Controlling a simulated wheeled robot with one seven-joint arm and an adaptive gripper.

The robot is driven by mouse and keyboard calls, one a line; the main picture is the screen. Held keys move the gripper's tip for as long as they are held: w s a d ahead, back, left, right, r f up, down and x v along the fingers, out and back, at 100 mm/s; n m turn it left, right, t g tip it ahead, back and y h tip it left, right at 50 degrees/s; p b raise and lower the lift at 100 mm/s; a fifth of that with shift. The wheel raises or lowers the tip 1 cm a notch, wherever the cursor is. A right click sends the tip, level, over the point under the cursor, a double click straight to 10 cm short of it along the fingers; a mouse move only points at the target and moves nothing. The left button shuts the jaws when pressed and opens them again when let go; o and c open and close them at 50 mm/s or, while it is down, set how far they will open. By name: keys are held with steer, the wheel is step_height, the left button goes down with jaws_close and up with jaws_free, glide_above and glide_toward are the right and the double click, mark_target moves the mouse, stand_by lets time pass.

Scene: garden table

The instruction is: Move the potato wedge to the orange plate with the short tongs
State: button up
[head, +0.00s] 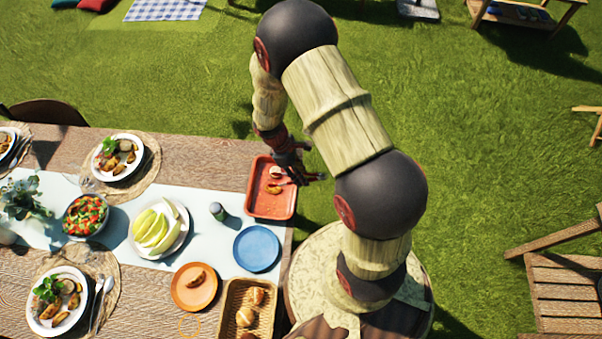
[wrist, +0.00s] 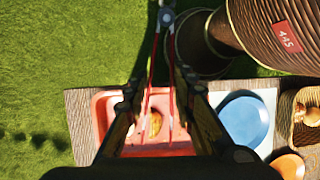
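A potato wedge (head: 273,188) lies in the red tray (head: 262,210) at the table's far right end. It also shows in the wrist view (wrist: 155,124). My gripper (head: 290,165) is above the tray. In the wrist view, the short tongs (wrist: 152,72), with red legs and a silver hinge end, run between my gripper's fingers (wrist: 160,85) and appear held. The tong legs are spread, and the wedge shows between them. Contact with the wedge cannot be told. The orange plate (head: 185,299) stands nearer the table's front and holds a brown wedge-like piece (head: 196,279).
A pale piece (head: 275,172) also lies in the tray. A blue plate (head: 257,249) stands between tray and bread basket (head: 226,321). A small dark shaker (head: 218,211) and a plate of melon slices (head: 142,250) stand left of the blue plate.

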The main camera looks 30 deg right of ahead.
step_height(320, 180, down, 7)
steer(key=b, duration=0.4)
steer(key=shift+f+b, duration=0.15)
steer(key=shift+b, duration=0.25)
steer(key=shift+c, duration=1.3)
jaws_close()
step_height(320, 180, up, 12)
steer(key=p, duration=0.9)
